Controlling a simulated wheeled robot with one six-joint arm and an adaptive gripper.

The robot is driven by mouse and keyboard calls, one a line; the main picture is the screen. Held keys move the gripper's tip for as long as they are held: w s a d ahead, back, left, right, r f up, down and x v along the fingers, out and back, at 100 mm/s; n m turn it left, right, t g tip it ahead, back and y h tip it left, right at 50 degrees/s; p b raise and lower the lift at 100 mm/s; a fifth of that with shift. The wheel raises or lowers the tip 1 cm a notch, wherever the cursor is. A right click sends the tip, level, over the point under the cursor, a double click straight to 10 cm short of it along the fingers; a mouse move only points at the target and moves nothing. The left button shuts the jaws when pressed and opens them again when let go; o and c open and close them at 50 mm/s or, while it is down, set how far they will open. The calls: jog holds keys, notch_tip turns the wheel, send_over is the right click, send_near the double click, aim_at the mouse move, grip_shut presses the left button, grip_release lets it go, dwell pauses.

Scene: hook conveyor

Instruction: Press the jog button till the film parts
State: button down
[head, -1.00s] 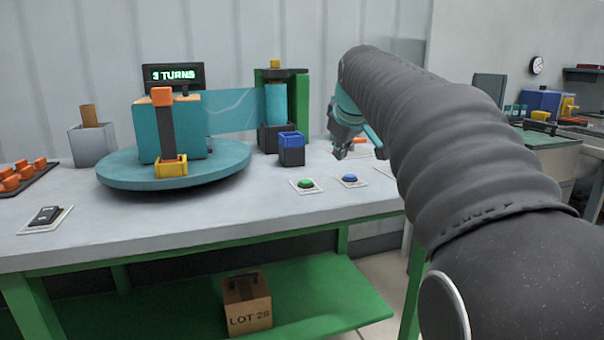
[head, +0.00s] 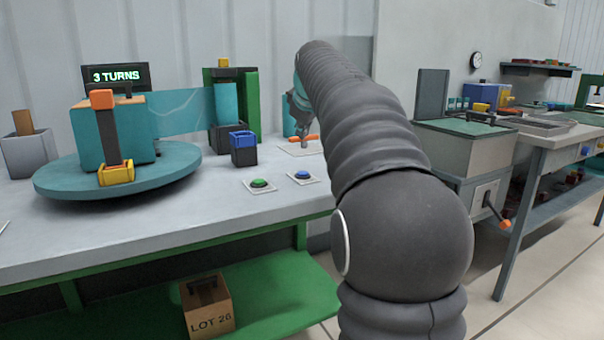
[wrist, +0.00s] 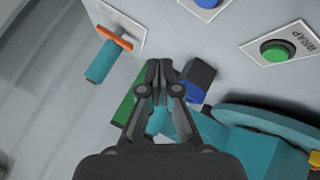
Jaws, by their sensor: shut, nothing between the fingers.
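The teal film (head: 180,110) stretches unbroken from the teal wrapped box on the turntable (head: 60,183) to the roll at the green mast; a pale jagged line runs across it. The blue button (head: 303,175) sits on a white plate near the table's front right; it also shows at the top of the wrist view (wrist: 207,3). The green button (head: 259,184) is to its left and is labelled WRAP in the wrist view (wrist: 277,51). My gripper (head: 304,144) is shut and empty, above the table behind the blue button; its closed tips show in the wrist view (wrist: 158,66).
A dark block with a blue top (head: 243,148) stands behind the buttons. The display (head: 115,76) reads 3 TURNS. A box marked LOT 26 (head: 208,308) is on the green lower shelf.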

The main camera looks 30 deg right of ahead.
aim_at(303, 173)
jog(key=shift+f+b, duration=2.3)
jog(key=shift+f, duration=1.35)
jog(key=shift+f, duration=0.15)
jog(key=shift+f, duration=0.3)
jog(key=shift+f+b, duration=0.45)
jog(key=shift+b, duration=0.05)
jog(key=shift+r, duration=0.1)
jog(key=shift+r+p, duration=0.75)
jog(key=shift+p, duration=0.1)
jog(key=shift+r, duration=0.1)
notch_tip(303, 173, up, 5)
jog(key=p, duration=0.4)
